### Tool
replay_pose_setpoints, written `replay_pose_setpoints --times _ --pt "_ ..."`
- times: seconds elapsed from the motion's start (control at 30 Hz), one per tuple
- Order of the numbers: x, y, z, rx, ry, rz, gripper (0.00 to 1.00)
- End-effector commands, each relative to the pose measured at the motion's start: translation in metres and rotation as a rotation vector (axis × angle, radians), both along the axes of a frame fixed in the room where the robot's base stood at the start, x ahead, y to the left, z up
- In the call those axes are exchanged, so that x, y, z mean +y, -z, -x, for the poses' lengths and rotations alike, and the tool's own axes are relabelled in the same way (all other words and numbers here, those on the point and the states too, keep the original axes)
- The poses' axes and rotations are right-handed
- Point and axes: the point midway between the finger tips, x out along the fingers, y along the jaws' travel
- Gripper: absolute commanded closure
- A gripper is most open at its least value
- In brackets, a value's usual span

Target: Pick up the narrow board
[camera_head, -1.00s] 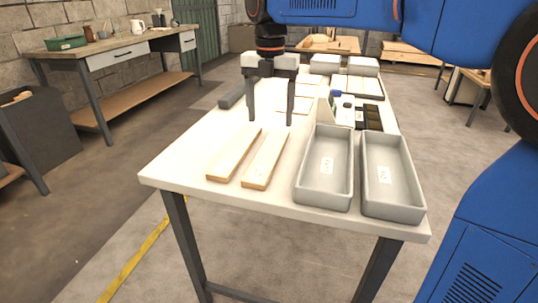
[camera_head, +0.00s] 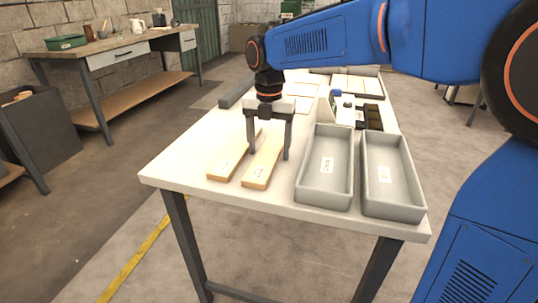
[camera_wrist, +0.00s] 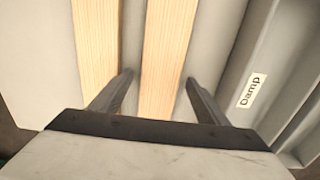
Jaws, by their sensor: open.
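Two pale wooden boards lie side by side on the table, a left board (camera_head: 228,163) and a right board (camera_head: 256,178). They look close in width, and I cannot tell for sure which is the narrow one. My gripper (camera_head: 268,154) is open and empty, pointing down at the right board. In the wrist view the right board (camera_wrist: 168,45) runs between the fingers of my gripper (camera_wrist: 160,78), with a gap on each side. The left board (camera_wrist: 97,45) lies outside the left finger. I cannot tell how high the fingertips are above the tabletop.
Two grey trays (camera_head: 312,187) (camera_head: 399,212) stand right of the boards; the nearer one shows a "Damp" label (camera_wrist: 251,90) in the wrist view. The white table (camera_head: 175,160) is bare left of the boards.

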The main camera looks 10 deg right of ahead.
Motion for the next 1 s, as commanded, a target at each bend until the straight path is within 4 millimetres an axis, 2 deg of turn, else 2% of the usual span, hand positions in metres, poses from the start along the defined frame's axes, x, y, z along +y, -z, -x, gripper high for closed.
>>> replay_pose_setpoints --times 0.17,0.2,0.3,0.4,0.73,0.87,1.0 --pt "0.0 0.0 0.0 0.0 0.0 0.0 0.31" --pt "0.0 0.0 0.0 0.0 0.0 0.0 0.36" --pt "0.0 0.0 0.0 0.0 0.0 0.0 0.6" --pt "0.0 0.0 0.0 0.0 0.0 0.0 0.79" --pt "0.0 -0.006 0.0 -0.003 0.0 -0.001 0.79" --pt "0.0 -0.023 -0.001 -0.004 0.0 -0.002 0.79" --pt "0.0 -0.049 0.0 -0.004 0.0 -0.002 0.79"
